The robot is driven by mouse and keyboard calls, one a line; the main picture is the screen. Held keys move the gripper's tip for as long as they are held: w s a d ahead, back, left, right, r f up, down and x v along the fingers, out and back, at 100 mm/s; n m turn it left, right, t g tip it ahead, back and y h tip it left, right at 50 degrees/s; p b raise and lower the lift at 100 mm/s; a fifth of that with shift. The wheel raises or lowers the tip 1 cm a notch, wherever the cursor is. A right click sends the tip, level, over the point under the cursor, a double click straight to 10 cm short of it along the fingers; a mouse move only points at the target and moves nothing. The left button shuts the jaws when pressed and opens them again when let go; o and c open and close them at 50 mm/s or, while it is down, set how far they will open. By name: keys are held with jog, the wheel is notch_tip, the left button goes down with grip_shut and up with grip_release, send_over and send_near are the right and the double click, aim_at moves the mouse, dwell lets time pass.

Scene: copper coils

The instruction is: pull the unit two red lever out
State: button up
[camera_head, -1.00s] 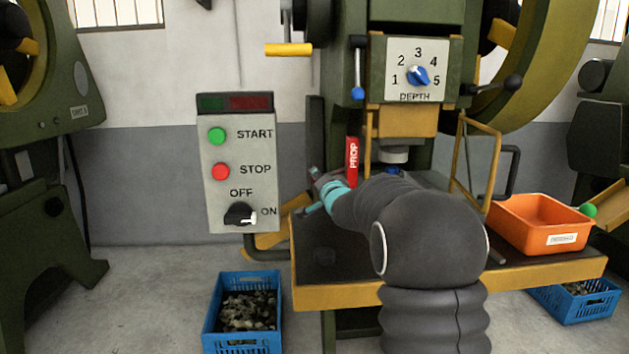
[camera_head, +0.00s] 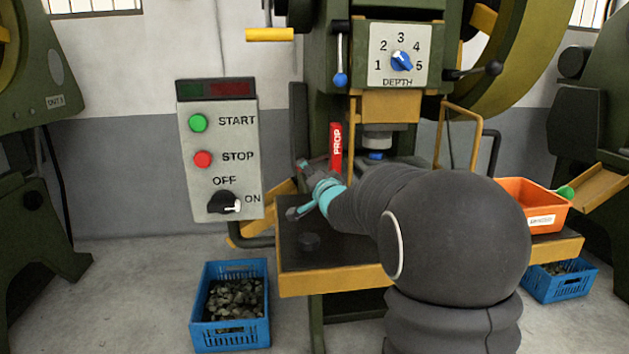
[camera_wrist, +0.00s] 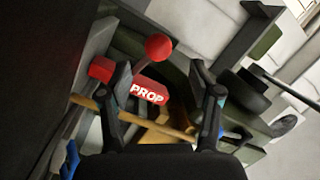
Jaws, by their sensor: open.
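A red bar marked PROP (camera_head: 335,147) stands upright at the left of the press opening in the head view. In the wrist view the red PROP bar (camera_wrist: 148,91) shows between my fingers, farther off. A red ball knob (camera_wrist: 158,46) lies just beyond the fingertips there, between their lines. It does not show clearly in the head view. My gripper (camera_head: 298,190) is open and empty, left of and below the PROP bar, above the press table. In the wrist view my gripper (camera_wrist: 162,75) has its fingers spread, with no visible contact with the knob.
A control box (camera_head: 218,160) hangs left of the press. A black-topped press table (camera_head: 297,253) lies under my gripper, with an orange bin (camera_head: 512,194) at right. Blue crates (camera_head: 230,342) stand on the floor. A blue-knobbed lever (camera_head: 341,79) hangs above.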

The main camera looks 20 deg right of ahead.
jog(key=shift+s, duration=2.2)
jog(key=s, duration=0.2)
jog(key=s+n+g+h+p, duration=0.1)
jog(key=s, duration=0.1)
jog(key=s+r+g, duration=0.1)
jog(key=s, duration=0.1)
jog(key=shift+s+a+h, duration=0.1)
jog(key=shift+a+h, duration=0.2)
jog(key=shift+h, duration=0.1)
jog(key=s+n+g, duration=0.1)
jog(key=s, duration=0.2)
jog(key=s+a+f+g+p, duration=0.1)
jog(key=s, duration=0.2)
jog(key=s+n+g, duration=0.1)
jog(key=s, duration=0.2)
jog(key=shift+s+a+f+n+h+p, duration=0.2)
jog(key=shift+a+n+h+p, duration=0.1)
jog(key=shift+a, duration=0.05)
jog(key=s+a+f+n+g, duration=0.2)
jog(key=s, duration=0.6)
jog(key=s+a+f+n+g+y+p, duration=0.1)
jog(key=s+a+f+n+g, duration=0.1)
jog(key=s, duration=0.6)
jog(key=s+a+f+n+g+p, duration=0.1)
jog(key=s+a+f+n+g, duration=0.1)
jog(key=s, duration=0.7)
jog(key=shift+f+n+g+y, duration=0.4)
jog(key=shift+f+n+g, duration=0.2)
jog(key=shift+f+g, duration=0.15)
